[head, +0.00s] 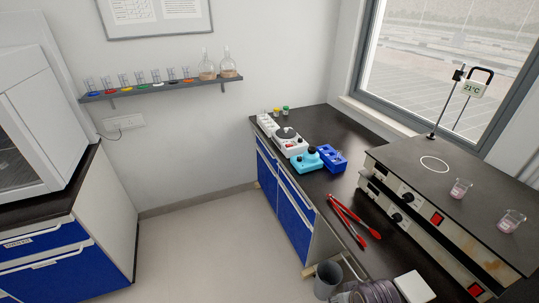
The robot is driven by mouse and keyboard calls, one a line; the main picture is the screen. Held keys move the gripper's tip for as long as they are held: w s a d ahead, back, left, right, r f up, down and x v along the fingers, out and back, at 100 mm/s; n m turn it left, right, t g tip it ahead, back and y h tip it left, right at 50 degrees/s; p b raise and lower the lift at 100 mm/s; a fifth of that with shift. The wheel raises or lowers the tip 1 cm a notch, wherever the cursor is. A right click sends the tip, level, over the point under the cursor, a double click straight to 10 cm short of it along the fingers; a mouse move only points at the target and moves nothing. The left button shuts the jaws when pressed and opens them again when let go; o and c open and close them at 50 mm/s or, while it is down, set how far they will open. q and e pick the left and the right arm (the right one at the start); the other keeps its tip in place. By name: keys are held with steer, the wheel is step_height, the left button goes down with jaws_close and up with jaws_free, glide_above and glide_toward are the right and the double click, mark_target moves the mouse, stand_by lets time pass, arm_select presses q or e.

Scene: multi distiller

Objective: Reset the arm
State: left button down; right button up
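Neither my left nor my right gripper shows in the head view, and no part of either arm is clearly visible. The task names no object. The dark bench top (318,184) runs along the right side, over blue cabinets (292,213). Two beakers with pink liquid, one nearer the middle (460,189) and one at the far right (511,222), stand on a dark-topped apparatus (410,165) with red switches.
Red tongs (352,218) lie on the bench near a blue rack (330,158) and a turquoise device (306,159). A grey bin (327,279) stands below. A wall shelf (160,90) holds glassware. A white cabinet (40,120) stands left. The floor (205,245) between is clear.

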steer(key=s+f+g, duration=0.1)
steer(key=s+f, duration=0.2)
steer(key=f, duration=1.2)
steer(key=s+f, duration=0.3)
steer(key=f, duration=1.2)
steer(key=s+d+f, duration=0.2)
steer(key=s+f, duration=0.6)
steer(key=s, duration=0.2)
steer(key=s+d+f+g, duration=0.1)
steer(key=s+d+f, duration=0.1)
steer(key=s+f, duration=0.7)
steer(key=shift+s+d, duration=0.15)
steer(key=shift+s, duration=0.45)
steer(key=shift+f, duration=0.1)
